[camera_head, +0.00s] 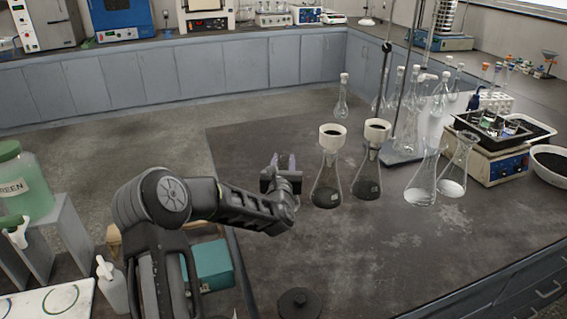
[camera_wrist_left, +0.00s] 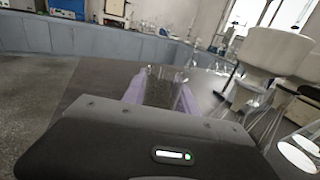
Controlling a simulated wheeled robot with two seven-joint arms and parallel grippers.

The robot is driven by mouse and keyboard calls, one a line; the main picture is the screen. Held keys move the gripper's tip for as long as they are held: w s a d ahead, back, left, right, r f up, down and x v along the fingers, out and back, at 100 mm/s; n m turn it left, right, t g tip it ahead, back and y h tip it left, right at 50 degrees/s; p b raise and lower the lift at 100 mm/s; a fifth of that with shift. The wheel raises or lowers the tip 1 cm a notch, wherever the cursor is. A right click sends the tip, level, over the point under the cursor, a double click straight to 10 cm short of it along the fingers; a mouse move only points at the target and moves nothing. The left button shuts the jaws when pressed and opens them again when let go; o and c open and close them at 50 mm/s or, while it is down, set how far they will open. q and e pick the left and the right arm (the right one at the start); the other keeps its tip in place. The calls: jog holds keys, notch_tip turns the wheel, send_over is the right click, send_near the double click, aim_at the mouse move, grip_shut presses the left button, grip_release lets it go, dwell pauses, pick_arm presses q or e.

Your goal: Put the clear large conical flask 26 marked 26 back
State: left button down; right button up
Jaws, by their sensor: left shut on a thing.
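My left gripper (camera_head: 283,170) is at the left side of the dark bench, its purple-padded fingers around clear glass. In the left wrist view, this glass, which I take as the clear large conical flask 26 (camera_wrist_left: 164,76), shows faintly between the fingers (camera_wrist_left: 160,95). Its body is mostly hidden and no marking is readable. In the head view I cannot make out the held glass. My right gripper is not in view.
Two flasks with white funnels (camera_head: 332,137) (camera_head: 376,132) stand just right of my gripper. Two clear conical flasks (camera_head: 420,188) (camera_head: 454,180) stand farther right, near a balance-like device (camera_head: 490,165). A volumetric flask (camera_head: 342,105) stands behind. The front middle bench (camera_head: 400,265) is clear.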

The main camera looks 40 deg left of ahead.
pick_arm(q)
jog(key=shift+f, duration=0.3)
jog(key=shift+f, duration=0.1)
jog(key=c, duration=1)
grip_release()
jog(key=shift+o, duration=0.2)
